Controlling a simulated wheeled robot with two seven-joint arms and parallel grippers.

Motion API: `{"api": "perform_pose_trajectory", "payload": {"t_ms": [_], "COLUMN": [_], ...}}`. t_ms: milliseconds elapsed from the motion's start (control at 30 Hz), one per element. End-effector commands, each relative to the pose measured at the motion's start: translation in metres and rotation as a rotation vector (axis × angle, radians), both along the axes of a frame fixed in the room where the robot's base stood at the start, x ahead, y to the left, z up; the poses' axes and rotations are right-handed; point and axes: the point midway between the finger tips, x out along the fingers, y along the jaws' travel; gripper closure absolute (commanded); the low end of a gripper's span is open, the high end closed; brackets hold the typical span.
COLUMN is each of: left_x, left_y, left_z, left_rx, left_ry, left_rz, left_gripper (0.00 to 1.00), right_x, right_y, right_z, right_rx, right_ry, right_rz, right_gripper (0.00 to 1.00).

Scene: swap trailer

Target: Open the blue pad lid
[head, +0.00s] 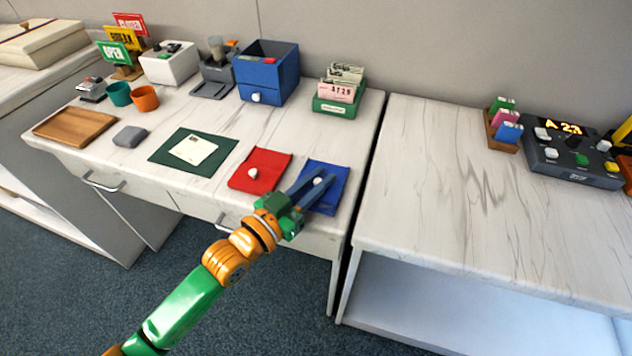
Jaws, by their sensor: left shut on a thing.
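The blue pad (338,177) lies flat near the front right corner of the left table, with a small white knob (318,181) on its lid. The lid looks down, though my gripper covers part of it. My left gripper (315,184) reaches over the pad from the front, its two blue fingers shut on the white knob. My right gripper is out of view.
A red pad (261,167) with a white knob lies just left of the blue pad. A green mat (170,152) with a paper lies further left. A blue drawer box (268,72) and a green card holder (340,101) stand behind. A gap separates the right table (440,190), mostly bare.

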Motion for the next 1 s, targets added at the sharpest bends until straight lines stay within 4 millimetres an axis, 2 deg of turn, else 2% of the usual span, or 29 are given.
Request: {"api": "perform_pose_trajectory", "payload": {"t_ms": [300,333,400,433,733,1000], "left_x": [0.004,0.004,0.004,0.004,0.002,-0.039], "left_y": [-0.002,-0.002,-0.002,-0.002,0.001,0.035], "left_z": [0.000,0.000,0.000,0.000,0.001,-0.001], "left_rx": [0.001,0.001,0.001,0.000,-0.001,0.002], "left_ry": [0.001,0.001,0.001,0.000,-0.002,0.002], "left_rz": [-0.001,-0.001,-0.001,-0.001,0.000,0.000], "left_gripper": [1.00,0.71,0.52,0.50,0.50,0.50], "right_x": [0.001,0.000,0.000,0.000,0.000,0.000], "right_y": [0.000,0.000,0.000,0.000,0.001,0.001], "right_z": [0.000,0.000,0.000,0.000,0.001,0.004], "right_rx": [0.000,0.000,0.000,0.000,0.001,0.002], "right_ry": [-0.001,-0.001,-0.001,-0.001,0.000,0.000], "right_rz": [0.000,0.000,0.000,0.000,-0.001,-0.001], "right_gripper": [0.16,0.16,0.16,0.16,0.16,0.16]}}
